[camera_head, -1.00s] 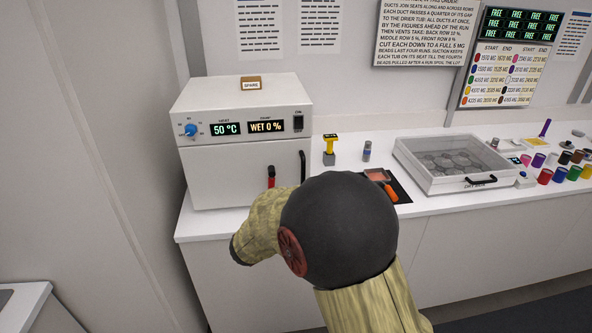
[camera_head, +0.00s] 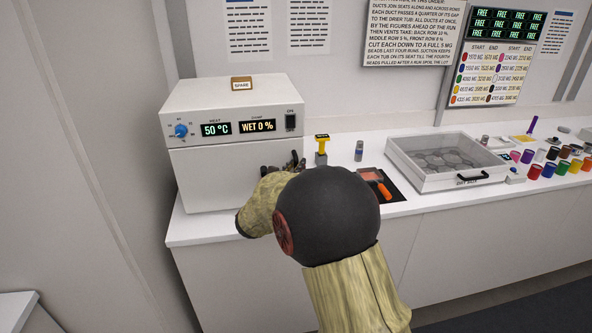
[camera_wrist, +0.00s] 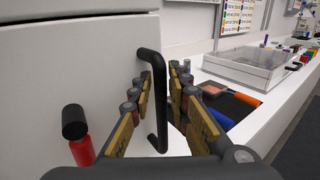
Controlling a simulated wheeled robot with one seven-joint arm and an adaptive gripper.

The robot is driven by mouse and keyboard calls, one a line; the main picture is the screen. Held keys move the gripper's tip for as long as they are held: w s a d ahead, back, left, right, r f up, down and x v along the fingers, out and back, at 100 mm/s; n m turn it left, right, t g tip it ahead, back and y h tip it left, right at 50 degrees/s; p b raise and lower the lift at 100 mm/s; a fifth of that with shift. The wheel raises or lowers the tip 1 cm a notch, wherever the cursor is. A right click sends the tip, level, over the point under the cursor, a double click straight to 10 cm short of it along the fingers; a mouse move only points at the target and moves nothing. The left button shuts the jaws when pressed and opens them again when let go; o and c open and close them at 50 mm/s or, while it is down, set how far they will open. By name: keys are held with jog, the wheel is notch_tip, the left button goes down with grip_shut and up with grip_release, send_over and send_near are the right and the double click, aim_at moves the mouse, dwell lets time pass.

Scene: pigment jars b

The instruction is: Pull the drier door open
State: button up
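The drier (camera_head: 235,100) is a white box on the counter at the left, with displays reading 50 °C and WET 0 %. Its front door (camera_head: 215,175) looks shut. In the wrist view, the black upright bar handle (camera_wrist: 155,95) stands at the door's right edge. My gripper (camera_wrist: 162,95) is open, with one finger on each side of the handle; the left finger is close to it, and I cannot tell if it touches. In the head view, my gripper (camera_head: 292,165) is mostly hidden by my arm.
On the counter right of the drier are a yellow-topped tool (camera_head: 321,148), a small grey jar (camera_head: 359,151), a dark mat with an orange-handled tool (camera_head: 383,188) and a clear-lidded box (camera_head: 425,182). A wall stands close to the drier's left.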

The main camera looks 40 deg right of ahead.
jog(key=shift+d, duration=0.15)
jog(key=shift+c, duration=0.8)
grip_shut()
